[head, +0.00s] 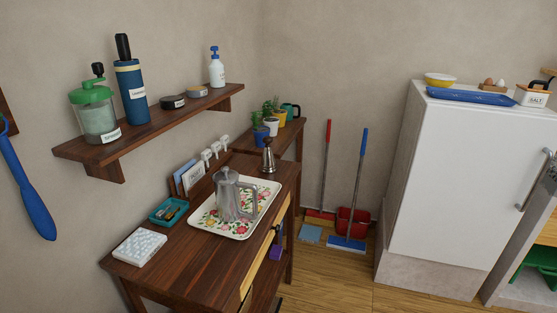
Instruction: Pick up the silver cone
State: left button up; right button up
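A small silver cone-shaped object (268,160) with a darker narrow top stands upright at the far end of the wooden desk (205,262), just behind the floral tray (240,234). A grey metal jug (229,199) with a lid and a handle stands on the tray, nearer than the cone and to its left. The cone looks unobstructed from this view. Neither of my grippers is in view.
A teal box (168,211) and a white bumpy block (140,247) lie on the desk's left. A wall shelf (150,132) with bottles hangs above. Potted plants (270,126) stand behind the cone. Brooms (357,190) and a white fridge (455,195) are to the right.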

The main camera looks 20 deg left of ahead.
aim_at(267, 165)
jog(key=z, duration=0.85)
jog(key=i, duration=2.65)
jog(key=u, duration=1.35)
